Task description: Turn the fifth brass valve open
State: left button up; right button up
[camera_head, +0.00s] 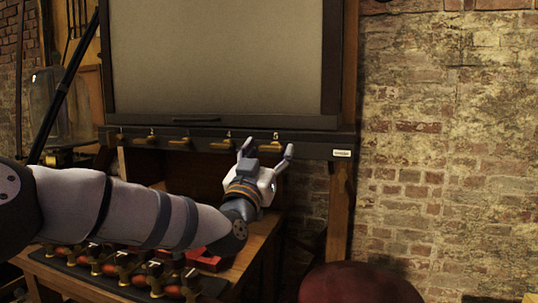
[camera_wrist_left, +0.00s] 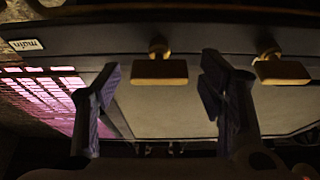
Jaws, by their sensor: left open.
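A row of brass valves with flat bar handles runs along the dark rail (camera_head: 190,138) below a large pale panel. The fifth brass valve (camera_head: 270,147) is the rightmost, under the number 5. In the left wrist view the fifth valve (camera_wrist_left: 159,72) shows between my fingers, its bar lying level. The fourth brass valve (camera_head: 222,144) is to its left in the head view; in the wrist view it (camera_wrist_left: 282,72) is right of my fingers. My left gripper (camera_head: 268,152) is open, with its fingers spread either side of the fifth valve. I cannot tell whether they touch it. My right gripper is out of view.
A small white label (camera_head: 342,153) sits on the rail's right end. Below my left arm, a wooden bench (camera_head: 240,255) holds a dark tray with several reddish and brass fittings (camera_head: 130,265). A dark red round seat (camera_head: 360,285) stands at the lower right before a brick wall.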

pick_arm(q)
jog(key=shift+w+d, duration=0.1)
jog(key=shift+w, duration=0.05)
jog(key=c, duration=1.2)
jog(key=shift+o, duration=0.2)
